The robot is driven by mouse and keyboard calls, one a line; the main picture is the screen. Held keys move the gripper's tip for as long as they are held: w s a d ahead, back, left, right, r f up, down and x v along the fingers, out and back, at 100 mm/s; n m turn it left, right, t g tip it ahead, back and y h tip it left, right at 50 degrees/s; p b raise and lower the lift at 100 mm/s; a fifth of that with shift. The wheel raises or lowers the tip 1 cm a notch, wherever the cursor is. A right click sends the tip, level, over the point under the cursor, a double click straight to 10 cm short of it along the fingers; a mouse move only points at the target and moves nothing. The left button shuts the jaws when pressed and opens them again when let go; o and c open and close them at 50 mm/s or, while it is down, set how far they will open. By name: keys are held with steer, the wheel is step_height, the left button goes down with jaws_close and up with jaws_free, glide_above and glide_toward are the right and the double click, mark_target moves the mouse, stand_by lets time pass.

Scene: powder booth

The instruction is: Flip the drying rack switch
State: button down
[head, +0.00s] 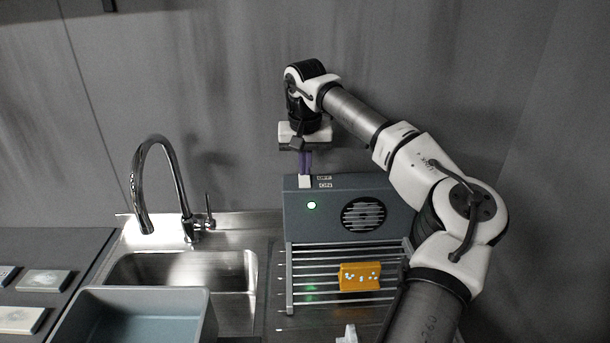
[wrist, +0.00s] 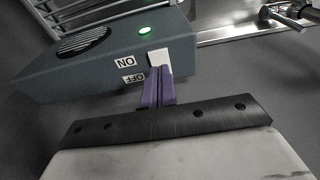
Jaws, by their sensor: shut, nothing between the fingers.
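The drying rack (head: 290,275) has slatted metal bars and a dark grey-blue blower box (head: 330,213) at its back. The white switch (head: 305,181) is on top of the box, near its left end, beside the ON and OFF labels. In the wrist view the switch (wrist: 158,57) is right at my purple fingertips. My gripper (head: 304,170) points down over it, shut and empty. In the wrist view my gripper (wrist: 157,75) appears to touch the switch or nearly so; I cannot tell which. A round light (head: 311,205) on the box front glows green.
An orange block with white spots (head: 360,277) lies on the rack. A steel sink (head: 185,270) with a tall faucet (head: 165,185) is to the left. A grey-blue bin (head: 205,325) stands in front of it. The wall is close behind the box.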

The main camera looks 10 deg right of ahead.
mark_target(305, 184)
step_height(305, 184, up, 5)
steer(key=shift+f, duration=0.1)
stand_by(0.4)
